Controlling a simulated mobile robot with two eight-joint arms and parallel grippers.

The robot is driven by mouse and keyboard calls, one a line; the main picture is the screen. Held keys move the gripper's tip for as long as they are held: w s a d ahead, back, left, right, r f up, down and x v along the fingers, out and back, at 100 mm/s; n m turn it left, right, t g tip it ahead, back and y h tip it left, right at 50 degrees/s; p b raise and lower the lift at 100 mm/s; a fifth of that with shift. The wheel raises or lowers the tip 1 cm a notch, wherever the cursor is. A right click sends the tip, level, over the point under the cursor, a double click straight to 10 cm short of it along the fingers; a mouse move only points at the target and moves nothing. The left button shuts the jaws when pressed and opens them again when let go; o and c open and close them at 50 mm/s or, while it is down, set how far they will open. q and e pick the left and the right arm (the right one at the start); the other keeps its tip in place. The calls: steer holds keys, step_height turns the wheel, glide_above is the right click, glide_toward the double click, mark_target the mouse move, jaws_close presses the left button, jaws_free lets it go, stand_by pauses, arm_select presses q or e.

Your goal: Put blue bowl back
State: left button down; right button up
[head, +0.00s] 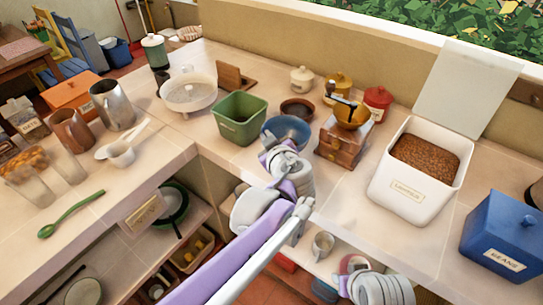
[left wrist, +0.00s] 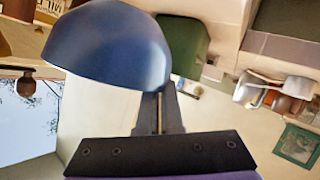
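The blue bowl (head: 290,129) is in the head view, between the green bin and the coffee grinder, near the counter's front edge. Its open side faces up. My left gripper (head: 272,140) is at the bowl's near left rim. In the left wrist view the bowl (left wrist: 110,45) fills the upper left. The gripper fingers (left wrist: 160,112) are close together with the bowl's rim at their tips, shut on it. The bowl's underside is hidden in the head view, so I cannot tell whether it touches the counter.
A green bin (head: 240,122) stands left of the bowl, and a wooden coffee grinder (head: 343,140) right of it. A small brown bowl (head: 297,109) sits behind. A white container (head: 415,195) stands farther right. Lower shelves (head: 205,225) hold crockery under the counter.

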arm_select(q)
steer(key=shift+f+b, duration=0.4)
steer(key=shift+f, duration=2.55)
steer(key=shift+f, duration=0.15)
steer(key=c, duration=1.1)
jaws_free()
